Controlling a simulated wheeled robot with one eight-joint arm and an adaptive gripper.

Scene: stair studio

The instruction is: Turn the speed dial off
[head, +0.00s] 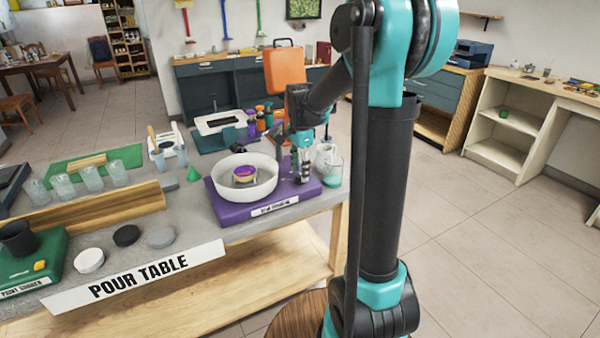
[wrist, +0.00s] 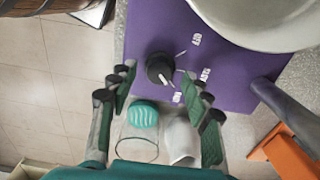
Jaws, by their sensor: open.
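The speed dial (wrist: 160,68) is a black round knob on the purple base (wrist: 145,30) in the wrist view. Its white pointer mark aims down and right, towards the lowest of three small white labels; the top label seems to read OFF. My gripper (wrist: 160,80) is open, with one green-padded finger on each side of the dial in the picture. I cannot tell whether the fingers touch it. In the head view my gripper (head: 302,170) is over the right end of the purple base (head: 235,208); the dial is not clearly visible there.
A white bowl (head: 262,192) holding a purple and yellow can (head: 244,174) stands on the base, left of my gripper. A glass beaker (head: 332,172) stands close on the right. An orange case (head: 284,70) is behind. Cups and discs cover the table's left part.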

